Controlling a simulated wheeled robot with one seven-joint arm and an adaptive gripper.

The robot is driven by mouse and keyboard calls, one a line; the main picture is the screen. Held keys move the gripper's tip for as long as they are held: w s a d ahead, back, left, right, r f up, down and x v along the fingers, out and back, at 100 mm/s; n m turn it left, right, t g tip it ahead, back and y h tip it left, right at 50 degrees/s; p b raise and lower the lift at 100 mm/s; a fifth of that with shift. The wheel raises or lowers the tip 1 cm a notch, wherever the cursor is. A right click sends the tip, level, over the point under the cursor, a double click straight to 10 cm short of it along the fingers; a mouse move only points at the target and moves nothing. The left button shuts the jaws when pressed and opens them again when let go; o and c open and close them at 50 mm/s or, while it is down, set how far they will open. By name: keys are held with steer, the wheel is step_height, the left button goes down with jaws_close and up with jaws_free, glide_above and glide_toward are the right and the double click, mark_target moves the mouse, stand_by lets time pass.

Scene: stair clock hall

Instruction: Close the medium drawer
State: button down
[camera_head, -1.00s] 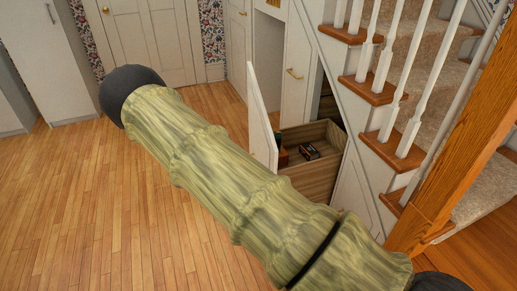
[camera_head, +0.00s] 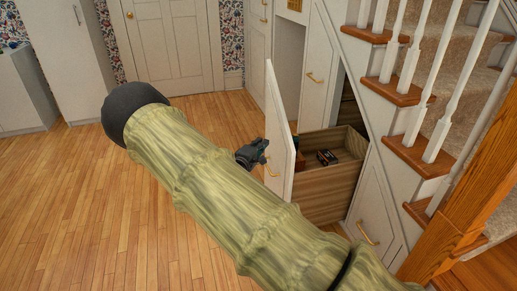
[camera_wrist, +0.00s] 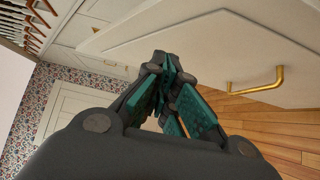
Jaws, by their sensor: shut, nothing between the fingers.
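The medium drawer (camera_head: 325,192) is pulled out from under the stairs, with a wooden box body and a tall white slanted front panel (camera_head: 281,125). A brass handle (camera_head: 271,172) sits on the front's outer face; in the wrist view the handle (camera_wrist: 257,82) is at the right. A few small items lie inside the drawer. My gripper (camera_head: 262,146) is shut and empty, close to the outer face of the front, above the handle. In the wrist view, my gripper (camera_wrist: 163,62) points at the white panel near its edge; whether it touches cannot be told.
A taller white compartment front (camera_head: 320,70) with a brass handle stands behind the drawer. A smaller closed front (camera_head: 370,215) is to its right, under the stairs (camera_head: 415,155). Wooden floor (camera_head: 75,200) is clear at the left, with white cabinets (camera_head: 70,50) beyond.

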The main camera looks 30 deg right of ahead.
mark_target(281, 130)
steer(key=shift+w+d, duration=0.3)
steer(key=shift+d, duration=1.05)
steer(key=shift+w+d, duration=0.25)
steer(key=shift+d, duration=1.15)
steer(key=shift+w+d, duration=0.3)
steer(key=shift+d, duration=1.05)
steer(key=shift+d, duration=0.1)
